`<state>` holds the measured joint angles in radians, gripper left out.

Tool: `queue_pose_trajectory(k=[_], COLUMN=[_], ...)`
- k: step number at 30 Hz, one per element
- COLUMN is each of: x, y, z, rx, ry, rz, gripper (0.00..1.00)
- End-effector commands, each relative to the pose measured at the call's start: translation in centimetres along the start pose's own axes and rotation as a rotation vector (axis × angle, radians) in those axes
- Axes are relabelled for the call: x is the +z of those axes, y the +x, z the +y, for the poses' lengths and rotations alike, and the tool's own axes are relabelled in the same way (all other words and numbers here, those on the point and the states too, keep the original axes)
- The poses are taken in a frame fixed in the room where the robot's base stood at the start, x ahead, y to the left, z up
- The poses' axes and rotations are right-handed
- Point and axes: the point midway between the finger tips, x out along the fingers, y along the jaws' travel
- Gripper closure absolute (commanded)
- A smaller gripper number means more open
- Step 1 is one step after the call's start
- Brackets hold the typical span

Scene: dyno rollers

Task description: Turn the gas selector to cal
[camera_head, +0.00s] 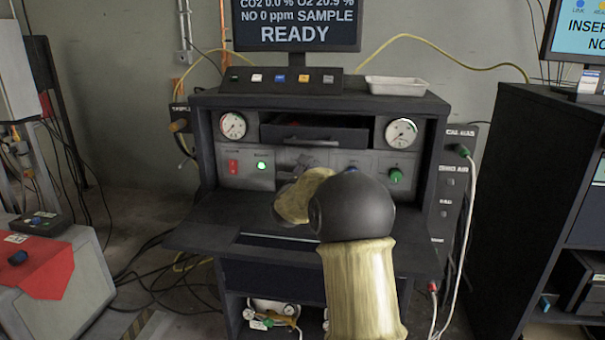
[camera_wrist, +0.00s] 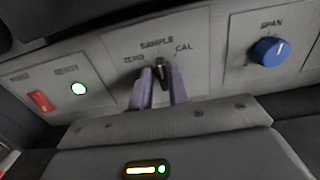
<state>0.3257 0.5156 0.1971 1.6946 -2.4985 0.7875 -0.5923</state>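The gas selector (camera_wrist: 161,71) is a small dark knob on the grey panel, with ZERO at its left, SAMPLE above and CAL at its right. In the wrist view its light mark points up, towards SAMPLE. My gripper (camera_wrist: 160,74) has its two purple fingers at the knob, one on each side. The space between them is little wider than the knob, and I cannot tell whether both fingers touch it. In the head view my gripper (camera_head: 305,162) is at the panel, and my arm hides much of the selector area.
A blue SPAN knob (camera_wrist: 270,51) is right of the selector. A red switch (camera_wrist: 40,101) and a lit green light (camera_wrist: 79,88) are to its left. The monitor (camera_head: 298,25) reads SAMPLE and READY. An open drawer (camera_head: 315,133) is above the panel, and a shelf (camera_head: 215,222) juts out below.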

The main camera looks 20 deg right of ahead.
Motion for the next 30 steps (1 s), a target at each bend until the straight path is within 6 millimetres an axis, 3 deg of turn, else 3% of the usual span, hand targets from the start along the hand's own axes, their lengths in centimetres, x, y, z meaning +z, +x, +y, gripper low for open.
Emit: queue_pose_trajectory(k=[3,17,30], x=[0.0,-0.4,-0.96], y=[0.02,-0.13,-0.12], z=[-0.08,0.22,0.08], rx=[-0.001,0.003,0.004], ry=[0.0,0.034,0.261], rz=[0.0,0.001,0.001], gripper=[1.0,1.0,1.0])
